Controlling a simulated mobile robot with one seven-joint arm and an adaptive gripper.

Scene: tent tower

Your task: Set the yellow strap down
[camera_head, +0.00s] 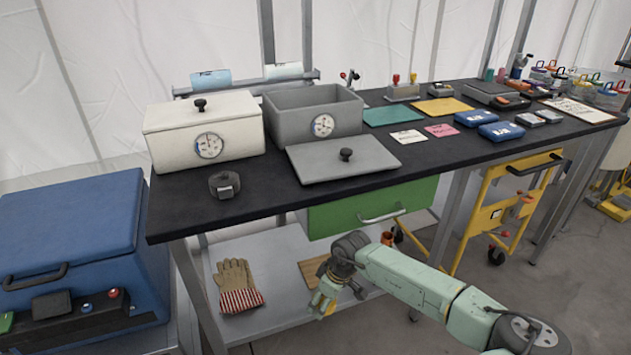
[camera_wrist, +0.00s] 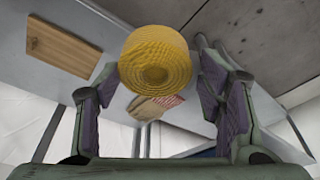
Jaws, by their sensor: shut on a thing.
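The yellow strap (camera_wrist: 155,58) is a ribbed, rolled coil in the wrist view, between the two fingers of my gripper (camera_wrist: 156,66). The fingers are shut on its sides. In the head view my gripper (camera_head: 323,302) points down at the front of the bench, near the lower grey shelf (camera_head: 270,322). Only a small yellow patch of the strap shows there, and the arm hides much of it. Whether the strap touches the shelf cannot be told.
A striped work glove (camera_head: 237,286) and a wooden board (camera_head: 314,270) lie on the lower shelf. A green drawer (camera_head: 370,207) hangs above it. A blue chest (camera_head: 75,245) stands at left. A grey strap coil (camera_head: 224,185) and a grey lid (camera_head: 340,165) are on the bench top.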

